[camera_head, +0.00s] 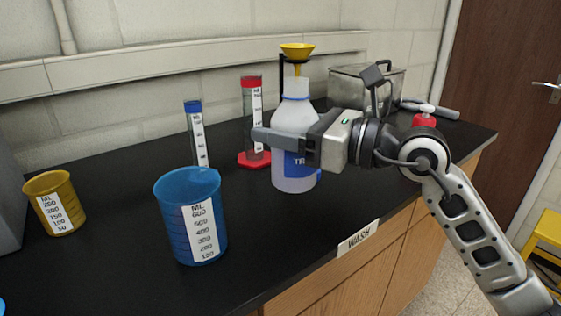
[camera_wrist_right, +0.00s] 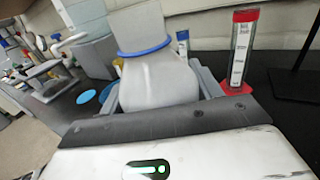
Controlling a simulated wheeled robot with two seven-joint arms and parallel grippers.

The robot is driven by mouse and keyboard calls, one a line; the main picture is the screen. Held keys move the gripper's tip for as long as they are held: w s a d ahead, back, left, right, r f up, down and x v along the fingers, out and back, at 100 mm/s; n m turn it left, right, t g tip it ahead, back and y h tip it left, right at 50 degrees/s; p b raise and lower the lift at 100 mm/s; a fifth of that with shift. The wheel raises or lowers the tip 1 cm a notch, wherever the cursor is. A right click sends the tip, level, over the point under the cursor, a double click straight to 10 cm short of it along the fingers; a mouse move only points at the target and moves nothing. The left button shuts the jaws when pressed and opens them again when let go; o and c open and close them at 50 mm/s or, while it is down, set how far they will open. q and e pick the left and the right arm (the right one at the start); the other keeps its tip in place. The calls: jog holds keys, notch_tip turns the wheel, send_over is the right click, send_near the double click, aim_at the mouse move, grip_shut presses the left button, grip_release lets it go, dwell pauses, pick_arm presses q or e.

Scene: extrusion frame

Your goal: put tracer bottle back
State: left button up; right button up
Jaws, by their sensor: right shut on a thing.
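The tracer bottle (camera_head: 296,180) is a translucent white bottle with a blue neck ring and a blue label partly reading "TR". It stands upright toward the right of the black counter. My right gripper (camera_head: 268,138) reaches in from the right and is shut on the bottle's body, one finger crossing its front. In the right wrist view the bottle (camera_wrist_right: 158,75) sits between the two fingers, its blue ring above them. Its base is hidden there, and I cannot tell whether it touches the counter. My left gripper is not in view.
A yellow funnel (camera_head: 297,51) on a dark stand is just behind the bottle. A red-capped cylinder (camera_head: 253,110), a blue-capped cylinder (camera_head: 197,135), a blue beaker (camera_head: 190,220) and a yellow beaker (camera_head: 55,203) stand left. A metal box (camera_head: 345,88) is behind. A WASH label (camera_head: 358,238) marks the front edge.

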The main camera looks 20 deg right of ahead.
jog(key=shift+w+d+f+b, duration=0.15)
jog(key=shift+w+d+f, duration=0.1)
jog(key=shift+w+f, duration=1.1)
jog(key=shift+w+d+f+b, duration=0.15)
jog(key=shift+w+f, duration=0.75)
jog(key=shift+f, duration=1)
jog(key=shift+w+d+f+b, duration=0.1)
jog(key=shift+w+d+f, duration=0.2)
jog(key=shift+w+f, duration=1.05)
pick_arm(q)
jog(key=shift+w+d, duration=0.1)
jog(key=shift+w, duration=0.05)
pick_arm(e)
jog(key=shift+s+f, duration=0.2)
jog(key=shift+s, duration=0.05)
jog(key=shift+f, duration=0.1)
jog(key=shift+f, duration=0.15)
jog(key=o, duration=1.2)
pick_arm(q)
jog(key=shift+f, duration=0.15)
